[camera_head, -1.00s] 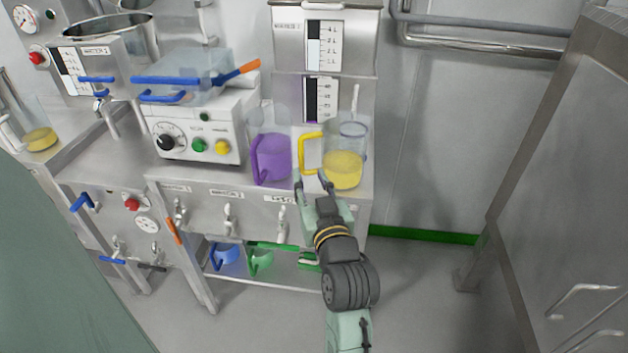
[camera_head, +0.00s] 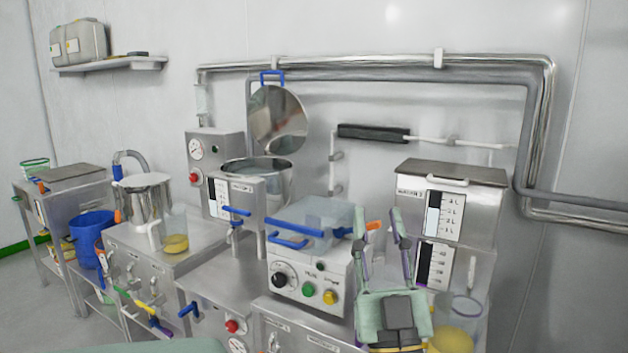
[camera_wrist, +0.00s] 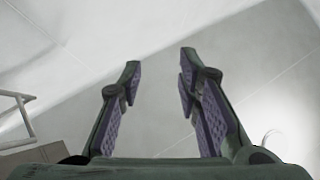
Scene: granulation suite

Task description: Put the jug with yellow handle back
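The clear jug with yellow contents (camera_head: 453,332) is at the lower right in the head view, on the bench by the right-hand hopper unit. Its yellow handle cannot be made out from here, and its lower part is cut off by the frame edge. My gripper (camera_head: 388,218) is raised left of this jug, fingers pointing up, in front of the hopper unit. In the wrist view my gripper (camera_wrist: 160,70) has its fingers well apart with nothing between them.
A control box (camera_head: 308,290) with a clear blue-handled container (camera_head: 312,222) on top stands left of my gripper. A white-handled jug with yellow contents (camera_head: 175,243) stands on the bench further left. Pipes (camera_head: 400,70) run along the wall.

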